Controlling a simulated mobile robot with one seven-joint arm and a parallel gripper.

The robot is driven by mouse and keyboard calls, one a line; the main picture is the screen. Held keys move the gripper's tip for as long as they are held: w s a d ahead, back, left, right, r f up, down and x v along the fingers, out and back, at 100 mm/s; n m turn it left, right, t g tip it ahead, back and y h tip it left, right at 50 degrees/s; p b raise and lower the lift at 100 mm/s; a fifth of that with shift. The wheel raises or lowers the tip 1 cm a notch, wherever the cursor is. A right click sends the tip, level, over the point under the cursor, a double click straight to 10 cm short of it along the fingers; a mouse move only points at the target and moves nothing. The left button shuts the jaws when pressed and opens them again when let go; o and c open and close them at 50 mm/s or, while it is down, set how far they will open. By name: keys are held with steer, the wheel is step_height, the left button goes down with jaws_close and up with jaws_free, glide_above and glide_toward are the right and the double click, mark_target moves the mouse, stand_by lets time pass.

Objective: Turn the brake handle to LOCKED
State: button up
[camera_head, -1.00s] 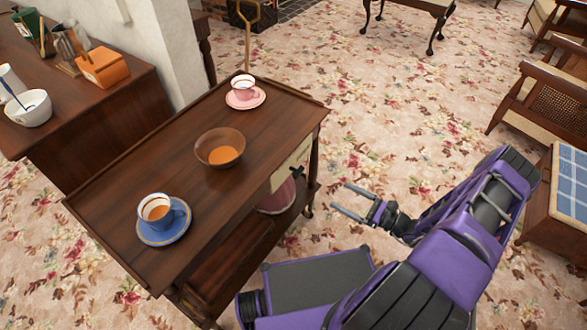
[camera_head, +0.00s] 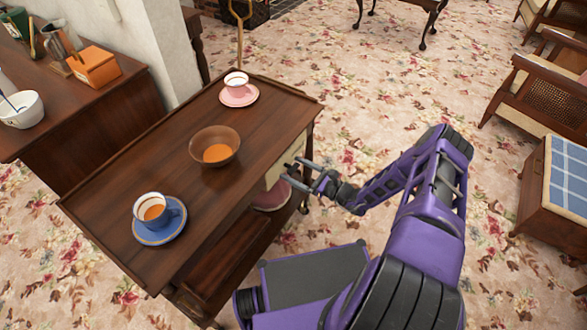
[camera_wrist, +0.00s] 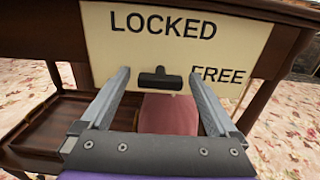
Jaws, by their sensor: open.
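The brake handle (camera_wrist: 160,78) is a small black bar with a short hub, on a cream plate (camera_wrist: 115,50) on the side of the wooden trolley (camera_head: 125,190). In the wrist view its bar lies about level, below the word LOCKED; the word FREE is to its lower right. My gripper (camera_head: 292,169) is open at the trolley's right side. In the wrist view the fingers (camera_wrist: 158,75) appear on either side of the handle, with gaps; whether their tips reach its depth I cannot tell.
On the trolley top stand a blue cup (camera_head: 152,211) on a saucer, a brown bowl (camera_head: 214,147) with orange liquid, and a pink cup (camera_head: 237,83) on a saucer. A pink object (camera_head: 270,196) sits on the lower shelf.

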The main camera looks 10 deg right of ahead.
steer(key=shift+w+a, duration=0.3)
steer(key=shift+w, duration=0.05)
steer(key=shift+c, duration=0.3)
steer(key=c, duration=1.3)
